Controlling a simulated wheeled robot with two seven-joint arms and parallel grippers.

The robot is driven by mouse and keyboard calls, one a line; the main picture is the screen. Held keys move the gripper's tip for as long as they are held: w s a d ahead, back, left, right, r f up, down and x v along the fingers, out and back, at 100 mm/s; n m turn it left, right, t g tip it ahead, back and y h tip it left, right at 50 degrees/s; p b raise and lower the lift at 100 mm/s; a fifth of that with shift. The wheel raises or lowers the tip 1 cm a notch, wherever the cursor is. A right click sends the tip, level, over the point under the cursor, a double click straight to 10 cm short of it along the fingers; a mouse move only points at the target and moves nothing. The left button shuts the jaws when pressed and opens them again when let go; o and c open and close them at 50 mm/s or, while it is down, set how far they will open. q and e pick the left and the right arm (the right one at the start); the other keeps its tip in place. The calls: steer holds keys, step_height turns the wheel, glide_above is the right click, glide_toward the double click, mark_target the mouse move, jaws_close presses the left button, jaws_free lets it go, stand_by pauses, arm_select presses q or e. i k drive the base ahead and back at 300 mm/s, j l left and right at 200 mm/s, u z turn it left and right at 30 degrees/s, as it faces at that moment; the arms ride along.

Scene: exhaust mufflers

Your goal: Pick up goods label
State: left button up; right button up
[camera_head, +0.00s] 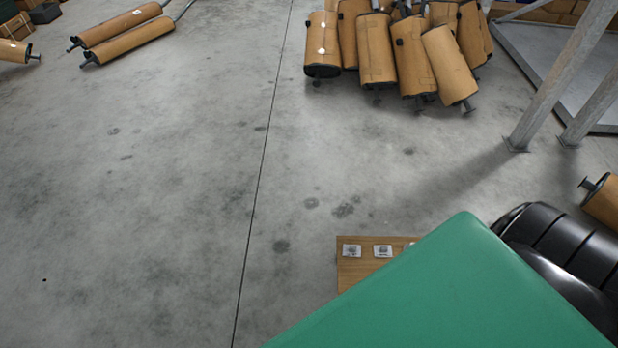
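A light wooden board (360,273) shows at the lower middle. Near its far edge lie two small white goods labels with dark print: the left label (352,251) and the label to its right (383,251). A sliver of a third pale item shows at the edge of a large green surface, which hides the rest of the board. Neither of my grippers is in view, so I cannot tell their state or their distance from the labels.
The large green surface (450,290) fills the lower right; I cannot tell what it belongs to. Brown-wrapped mufflers (375,50) stand clustered at the top. Two long mufflers (125,42) lie upper left. Grey metal legs (560,75) stand upper right. The grey floor (150,200) at left is clear.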

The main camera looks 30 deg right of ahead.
mark_target(349, 250)
steer(key=i+j, duration=0.15)
steer(key=i, duration=0.15)
steer(key=i+j, duration=0.15)
steer(key=i, duration=0.2)
steer(key=i+z, duration=0.15)
steer(key=z, duration=0.3)
steer(key=i+z, duration=0.2)
steer(key=z, duration=0.3)
steer(key=i+j+z, duration=0.1)
steer(key=z, duration=0.35)
steer(key=j, duration=0.1)
